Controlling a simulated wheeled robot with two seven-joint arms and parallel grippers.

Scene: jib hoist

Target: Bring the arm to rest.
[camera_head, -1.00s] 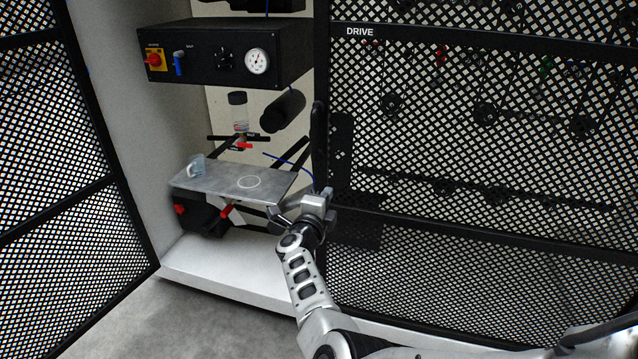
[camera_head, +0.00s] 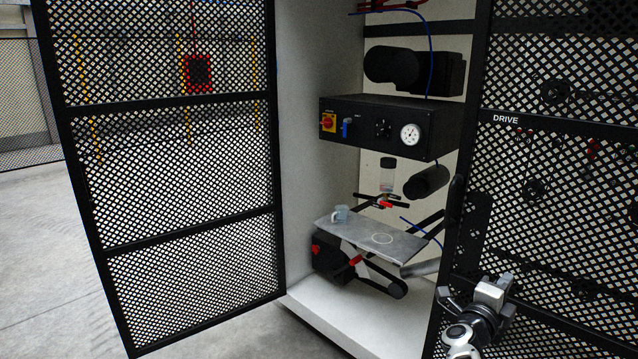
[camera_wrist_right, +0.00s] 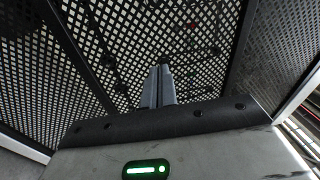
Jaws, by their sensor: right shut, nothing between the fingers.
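My right gripper (camera_head: 450,300) is at the lower right of the head view, in front of the black mesh panel marked DRIVE. It is below and to the right of the grey plate (camera_head: 360,248) and appears apart from it. In the right wrist view the fingers (camera_wrist_right: 160,86) are together and empty, pointing towards black mesh. Most of my right arm is cut off by the bottom edge of the head view. My left gripper is in neither view.
An open mesh door (camera_head: 175,220) stands left of the white cabinet. A black control box (camera_head: 385,127) with a gauge sits above the plate. Bare floor (camera_head: 35,260) lies at left.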

